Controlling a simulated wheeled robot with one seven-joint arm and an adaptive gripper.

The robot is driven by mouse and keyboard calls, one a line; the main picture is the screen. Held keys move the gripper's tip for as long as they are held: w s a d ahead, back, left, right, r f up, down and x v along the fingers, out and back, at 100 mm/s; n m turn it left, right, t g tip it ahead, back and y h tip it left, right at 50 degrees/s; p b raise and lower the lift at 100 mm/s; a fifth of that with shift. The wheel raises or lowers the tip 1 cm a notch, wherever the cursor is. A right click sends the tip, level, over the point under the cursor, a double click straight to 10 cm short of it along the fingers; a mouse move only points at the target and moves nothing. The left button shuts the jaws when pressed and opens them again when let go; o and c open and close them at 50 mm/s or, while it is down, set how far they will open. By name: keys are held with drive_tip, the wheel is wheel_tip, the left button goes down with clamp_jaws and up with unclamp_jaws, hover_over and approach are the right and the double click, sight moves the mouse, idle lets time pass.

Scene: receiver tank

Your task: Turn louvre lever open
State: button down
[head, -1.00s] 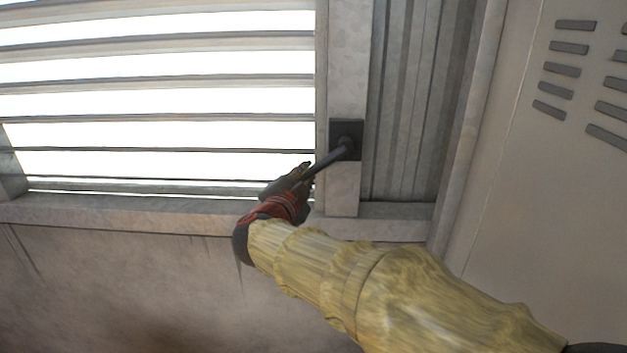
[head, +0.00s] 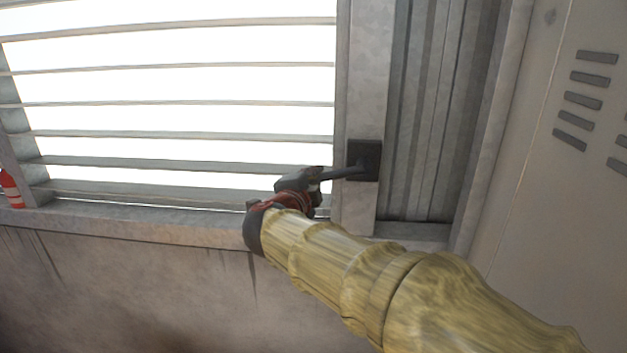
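The louvre lever (head: 345,173) is a dark bar on a square dark plate (head: 364,160) fixed to the grey window post. It points left and slightly down from its pivot. My gripper (head: 318,178) is at the lever's free end, with its fingers around or against it; the fingertips are small and partly hidden, but they look closed on the bar. The louvre slats (head: 180,102) fill the bright window at left, with wide bright gaps between them.
The window sill (head: 150,222) runs below the louvres, above a stained wall. A red bottle-like object (head: 11,188) stands at the sill's far left. A pale vented cabinet panel (head: 560,200) stands at right, beyond corrugated metal (head: 435,110).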

drive_tip(key=shift+r, duration=0.1)
drive_tip(key=c, duration=1.7)
unclamp_jaws()
drive_tip(key=shift+c, duration=0.2)
drive_tip(key=v, duration=1.2)
